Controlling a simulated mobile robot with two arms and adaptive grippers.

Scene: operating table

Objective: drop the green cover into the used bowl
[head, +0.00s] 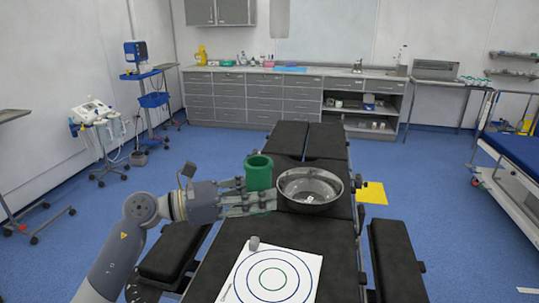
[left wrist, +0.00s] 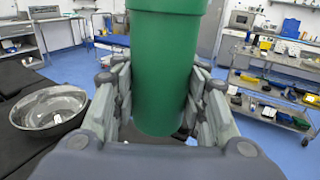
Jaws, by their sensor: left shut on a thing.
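The green cover (head: 258,172) is a green cylinder held upright between the fingers of my left gripper (head: 247,195), which is shut on it. In the left wrist view the green cover (left wrist: 165,65) fills the middle, between the two fingers. The used bowl (head: 310,189) is a shiny metal bowl on the black operating table (head: 285,228), just right of the gripper. The bowl also shows at the left of the left wrist view (left wrist: 48,108). The cover appears beside the bowl, not over its opening. My right gripper is not in view.
A white sheet with target rings (head: 270,275) lies on the near part of the table, with a small grey object (head: 254,243) at its upper edge. A yellow sheet (head: 372,193) is right of the bowl. Cabinets (head: 255,97) stand along the back wall.

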